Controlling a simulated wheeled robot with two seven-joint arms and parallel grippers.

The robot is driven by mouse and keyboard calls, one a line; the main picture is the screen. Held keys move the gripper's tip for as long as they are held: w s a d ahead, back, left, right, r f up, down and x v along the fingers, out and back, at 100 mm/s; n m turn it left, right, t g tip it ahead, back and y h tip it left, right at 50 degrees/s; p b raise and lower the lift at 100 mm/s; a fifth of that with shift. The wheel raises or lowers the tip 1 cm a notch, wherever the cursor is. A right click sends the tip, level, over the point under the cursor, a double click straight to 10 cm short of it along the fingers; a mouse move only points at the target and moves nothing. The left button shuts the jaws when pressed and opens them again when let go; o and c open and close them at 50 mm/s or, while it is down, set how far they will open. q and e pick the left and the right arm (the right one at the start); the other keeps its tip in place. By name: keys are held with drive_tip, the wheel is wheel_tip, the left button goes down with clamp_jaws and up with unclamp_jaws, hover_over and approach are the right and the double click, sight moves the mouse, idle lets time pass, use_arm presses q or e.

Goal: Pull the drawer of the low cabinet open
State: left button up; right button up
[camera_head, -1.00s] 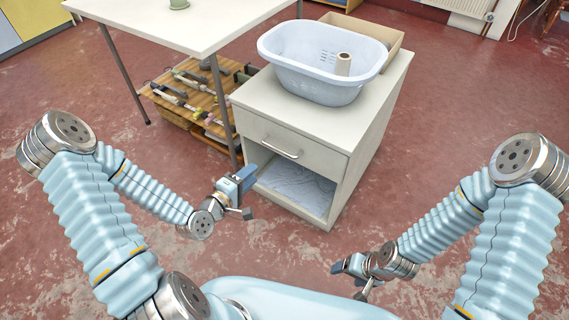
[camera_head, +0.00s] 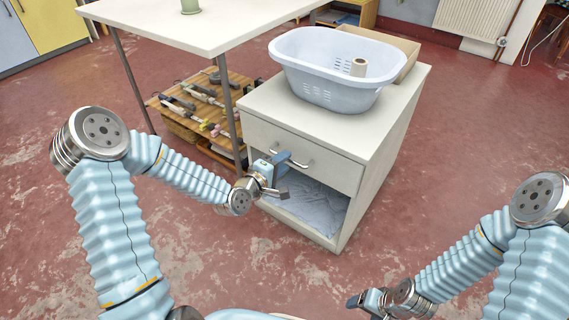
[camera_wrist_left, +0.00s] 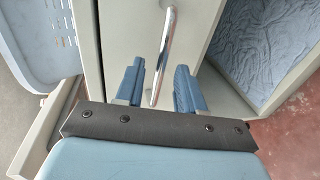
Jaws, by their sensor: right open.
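The low cabinet (camera_head: 388,150) is off-white, with a shut drawer (camera_head: 335,172) above an open compartment. The drawer's metal bar handle (camera_head: 293,157) also shows in the left wrist view (camera_wrist_left: 165,50). My left gripper (camera_head: 284,172) is at the drawer front by the handle. In the left wrist view its two blue fingers (camera_wrist_left: 158,88) are apart, with the handle's bar between them in the picture; no finger visibly touches it. My right gripper (camera_head: 362,302) is at the lower right, open, away from the cabinet.
Blue cloth (camera_head: 310,207) lies in the lower compartment. A white table (camera_head: 200,25) and a wooden rack (camera_head: 190,115) are at left. Floor in front is clear.

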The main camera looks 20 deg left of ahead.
use_arm(q)
drive_tip(key=shift+w+d+f, duration=0.15)
drive_tip(key=shift+w+d, duration=0.1)
drive_tip(key=shift+w, duration=0.3)
clamp_jaws()
